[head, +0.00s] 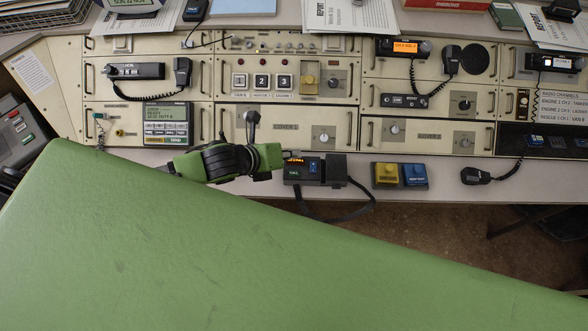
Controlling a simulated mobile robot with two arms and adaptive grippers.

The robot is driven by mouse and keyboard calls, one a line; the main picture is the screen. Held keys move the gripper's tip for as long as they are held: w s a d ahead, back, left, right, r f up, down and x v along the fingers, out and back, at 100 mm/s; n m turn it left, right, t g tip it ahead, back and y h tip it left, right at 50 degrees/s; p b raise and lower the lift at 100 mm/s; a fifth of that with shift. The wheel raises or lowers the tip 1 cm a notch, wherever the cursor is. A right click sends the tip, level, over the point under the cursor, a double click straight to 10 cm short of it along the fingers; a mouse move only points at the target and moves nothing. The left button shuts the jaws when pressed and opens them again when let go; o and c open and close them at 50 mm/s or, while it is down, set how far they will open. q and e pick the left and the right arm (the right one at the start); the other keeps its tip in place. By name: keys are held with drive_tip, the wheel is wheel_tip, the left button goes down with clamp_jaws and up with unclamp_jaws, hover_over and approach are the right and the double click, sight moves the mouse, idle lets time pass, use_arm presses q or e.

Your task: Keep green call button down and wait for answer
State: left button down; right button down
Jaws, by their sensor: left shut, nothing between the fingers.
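A small dark call box (337,172) stands on the desk edge at the middle of the head view. It has a small orange lit display, a green call button (294,173) at its left and a small blue light beside that. My left gripper (286,156) reaches in from the left, its fingers shut and empty, with the tips at the upper left of the box. The green button shows just below the tips. I cannot tell whether the fingers touch the box. My right gripper is not in view.
A console of cream panels (340,114) with knobs, switches and radios runs behind the box. Yellow (386,174) and blue (415,175) buttons sit to its right. A cable loops below the box. A handset microphone (474,176) lies farther right. A large green surface fills the lower left.

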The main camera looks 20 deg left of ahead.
use_arm(q)
drive_tip(key=shift+a+r+m, duration=0.1)
drive_tip(key=shift+r+m, duration=0.1)
drive_tip(key=shift+m, duration=0.3)
drive_tip(key=shift+f, duration=0.1)
drive_tip(key=b, duration=0.8)
hover_over(292, 174)
wheel_tip(292, 174, down, 8)
drive_tip(key=shift+r, duration=0.25)
drive_tip(key=shift+f, duration=0.6)
drive_tip(key=shift+f, duration=0.1)
drive_tip(key=shift+f, duration=0.3)
